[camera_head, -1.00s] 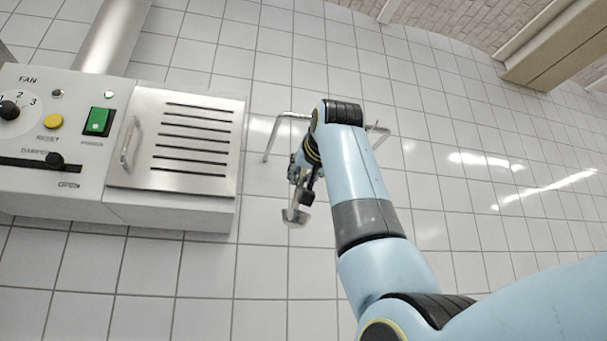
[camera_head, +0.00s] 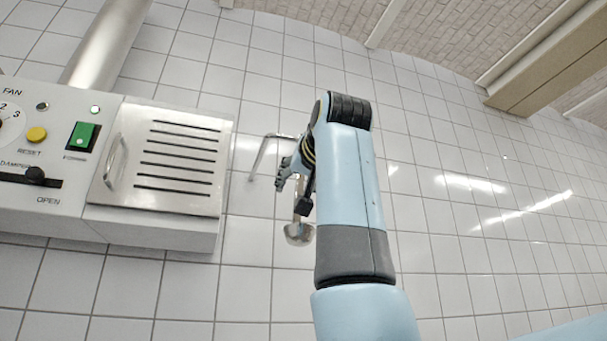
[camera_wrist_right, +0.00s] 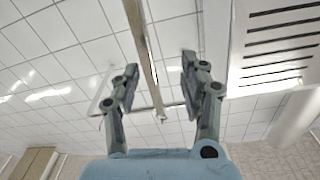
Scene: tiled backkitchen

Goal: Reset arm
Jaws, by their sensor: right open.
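My right arm (camera_head: 350,180) reaches up from the bottom of the head view, light blue with a grey band. Its gripper (camera_head: 296,205) points down and left, in front of the white tiled wall, right of the control panel, touching nothing that I can make out. In the right wrist view the gripper (camera_wrist_right: 158,72) has its two dark fingers spread apart. A metal bar (camera_wrist_right: 140,45) shows between them; I cannot tell its distance. A small metal piece (camera_head: 299,234) shows below the fingers; I cannot tell whether it belongs to the gripper. My left gripper is not in view.
The control panel (camera_head: 50,215) on the left has a yellow RESET button (camera_head: 37,134), a green switch (camera_head: 82,136), a damper slider (camera_head: 35,175) and a slotted cover (camera_head: 170,160). A bent metal rail (camera_head: 258,158) is partly behind my arm. A beige beam (camera_head: 540,70) crosses the upper right.

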